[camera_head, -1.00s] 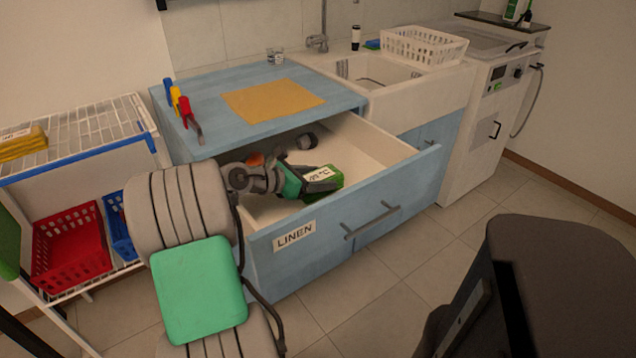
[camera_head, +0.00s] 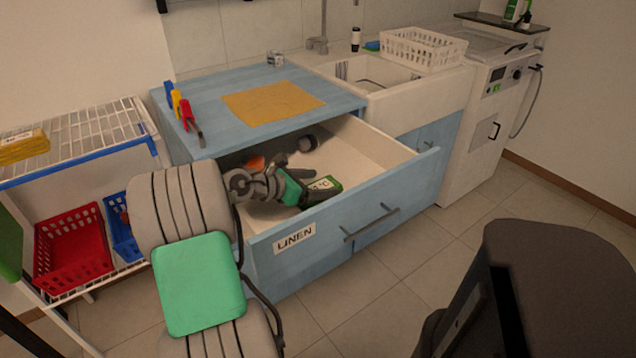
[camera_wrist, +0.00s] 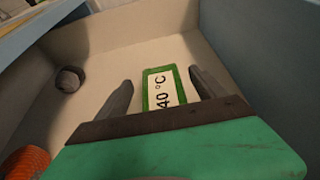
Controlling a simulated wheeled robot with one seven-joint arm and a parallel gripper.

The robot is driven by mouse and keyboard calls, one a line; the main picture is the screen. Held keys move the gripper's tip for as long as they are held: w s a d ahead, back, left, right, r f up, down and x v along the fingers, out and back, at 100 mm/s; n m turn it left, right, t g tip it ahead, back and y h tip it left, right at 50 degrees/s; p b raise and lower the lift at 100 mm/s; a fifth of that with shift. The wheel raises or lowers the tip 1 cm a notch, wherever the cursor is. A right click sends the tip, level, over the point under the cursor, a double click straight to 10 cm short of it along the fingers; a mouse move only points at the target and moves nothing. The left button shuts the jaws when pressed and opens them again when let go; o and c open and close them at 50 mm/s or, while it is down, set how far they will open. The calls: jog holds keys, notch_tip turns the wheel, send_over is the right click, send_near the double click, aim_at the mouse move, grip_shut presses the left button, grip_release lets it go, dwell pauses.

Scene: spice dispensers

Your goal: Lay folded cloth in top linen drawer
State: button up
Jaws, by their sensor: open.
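The top linen drawer (camera_head: 388,190), marked LINEN on its blue front, is pulled open. A small green item with a white "40 °C" label (camera_head: 325,184) is low inside it; it appears to be the folded cloth, though its fabric is not clear. In the wrist view the label (camera_wrist: 163,88) shows between my two fingers, with visible gaps on both sides. My gripper (camera_wrist: 158,82) is open, inside the drawer over the item; it also shows in the head view (camera_head: 308,184). My palm hides the item's near part.
A dark grey round object (camera_head: 307,143) and an orange ribbed object (camera_wrist: 27,163) also lie in the drawer. A yellow sheet (camera_head: 272,102) lies on the blue counter beside upright coloured tools (camera_head: 186,110). A wire rack (camera_head: 85,135) stands left. The drawer's right side is clear.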

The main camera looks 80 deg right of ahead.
jog(key=shift+r, duration=0.1)
jog(key=shift+r+b, duration=0.35)
jog(key=shift+b, duration=0.5)
jog(key=p+v, duration=0.4)
jog(key=v, duration=0.8)
